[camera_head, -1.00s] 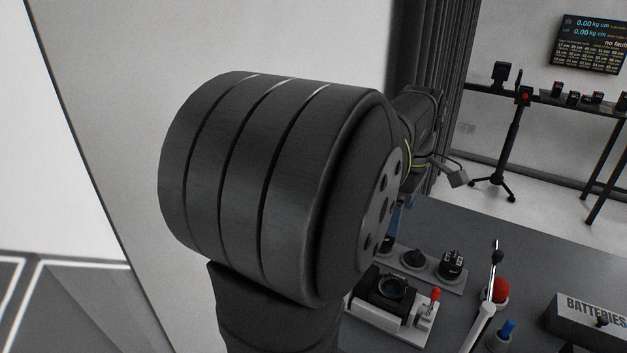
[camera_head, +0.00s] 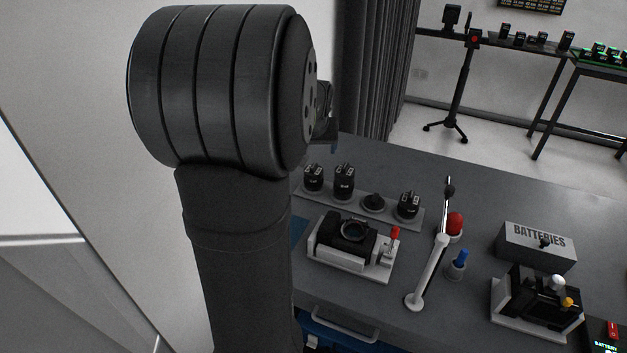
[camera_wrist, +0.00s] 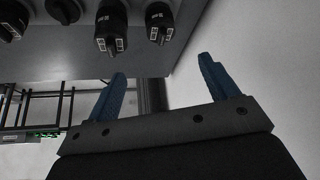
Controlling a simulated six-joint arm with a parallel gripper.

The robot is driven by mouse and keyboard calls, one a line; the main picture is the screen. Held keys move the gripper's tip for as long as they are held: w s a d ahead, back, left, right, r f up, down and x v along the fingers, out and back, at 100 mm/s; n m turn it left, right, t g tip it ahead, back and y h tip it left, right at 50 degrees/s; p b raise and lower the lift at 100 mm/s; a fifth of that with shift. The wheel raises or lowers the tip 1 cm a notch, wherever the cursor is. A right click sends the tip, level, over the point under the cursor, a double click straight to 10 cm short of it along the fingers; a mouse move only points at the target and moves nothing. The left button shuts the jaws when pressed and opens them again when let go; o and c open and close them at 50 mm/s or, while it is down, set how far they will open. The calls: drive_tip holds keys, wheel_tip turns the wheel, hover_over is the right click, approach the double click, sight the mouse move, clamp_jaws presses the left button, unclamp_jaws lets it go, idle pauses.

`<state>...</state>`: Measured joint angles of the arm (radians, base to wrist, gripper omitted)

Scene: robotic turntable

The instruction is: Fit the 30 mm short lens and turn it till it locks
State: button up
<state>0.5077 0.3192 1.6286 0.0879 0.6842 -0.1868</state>
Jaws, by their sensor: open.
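Several black lenses stand on a grey rack at the back of the bench in the head view. They include a left lens (camera_head: 313,178), a taller lens (camera_head: 344,181) and a right lens (camera_head: 408,205); I cannot tell which is 30 mm. A flat black cap-like piece (camera_head: 373,203) sits between them. The camera body (camera_head: 350,232), its round mount open and facing up, rests in a white cradle (camera_head: 325,259). My gripper (camera_wrist: 166,82) shows blue fingers spread apart and empty in the wrist view, with lenses (camera_wrist: 111,25) beyond them.
A white jointed arm stand (camera_head: 428,272), a red button (camera_head: 454,223) and a blue knob (camera_head: 458,262) stand right of the cradle. The batteries box (camera_head: 536,247) and another fixture (camera_head: 535,301) are farther right. Bare bench (camera_head: 400,165) lies behind the rack.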

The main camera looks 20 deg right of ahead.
sight(313, 168)
drive_tip(key=x, duration=1.7)
drive_tip(key=shift+w+d+f, duration=0.1)
drive_tip(key=shift+w+f, duration=0.1)
drive_tip(key=shift+w, duration=0.05)
drive_tip(key=shift+c, duration=0.4)
drive_tip(key=c, duration=1.2)
drive_tip(key=shift+r, duration=0.1)
